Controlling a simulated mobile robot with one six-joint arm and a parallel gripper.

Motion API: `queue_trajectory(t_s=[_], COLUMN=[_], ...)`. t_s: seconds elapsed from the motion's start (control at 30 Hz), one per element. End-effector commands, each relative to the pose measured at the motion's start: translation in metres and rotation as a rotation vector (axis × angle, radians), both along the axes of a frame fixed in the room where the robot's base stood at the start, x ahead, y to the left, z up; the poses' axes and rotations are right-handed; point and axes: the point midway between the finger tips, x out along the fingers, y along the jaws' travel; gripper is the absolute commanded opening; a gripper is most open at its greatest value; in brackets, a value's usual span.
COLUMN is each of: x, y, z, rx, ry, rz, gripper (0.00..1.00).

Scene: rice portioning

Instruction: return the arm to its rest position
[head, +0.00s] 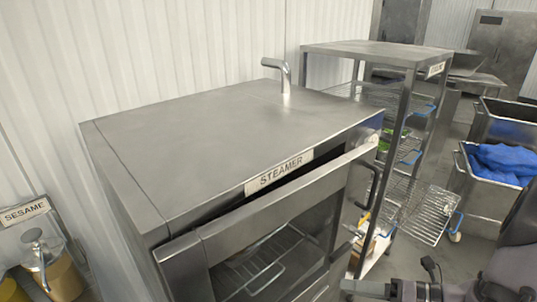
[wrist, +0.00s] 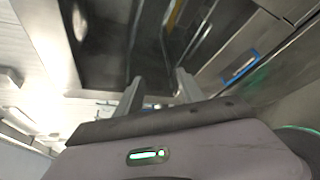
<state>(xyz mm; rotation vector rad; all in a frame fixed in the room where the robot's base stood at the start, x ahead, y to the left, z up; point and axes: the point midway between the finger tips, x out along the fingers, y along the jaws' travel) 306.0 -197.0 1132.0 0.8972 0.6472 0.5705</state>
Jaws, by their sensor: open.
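My gripper (wrist: 159,88) shows in the wrist view with its two fingers apart and nothing visible between them. In the head view my arm comes in at the bottom right corner, in front of the steamer's right side. The steamer (head: 235,125) is a steel cabinet labelled STEAMER. Its front door (head: 275,215) looks slightly ajar at the top, and a wire rack shows dimly through the glass.
A steel shelf rack (head: 375,52) with wire shelves and blue-handled baskets stands right of the steamer. A steel bin (head: 490,200) holding blue cloth stands further right. A SESAME sign (head: 25,211) and a lidded container (head: 60,275) are at left. Little open floor shows.

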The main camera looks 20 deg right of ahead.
Motion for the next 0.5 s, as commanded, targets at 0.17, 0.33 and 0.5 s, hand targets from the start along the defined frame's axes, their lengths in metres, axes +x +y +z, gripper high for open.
queue_trajectory(t_s=[0.17, 0.33, 0.5], x=[-0.005, -0.036, -0.049], y=[0.135, 0.199, 0.225], z=[-0.004, -0.004, 0.009], rx=[-0.805, -1.467, -1.890], ry=[-0.357, -0.930, -1.389], rz=[0.860, 1.565, 1.901], gripper=[0.45, 0.45, 0.45])
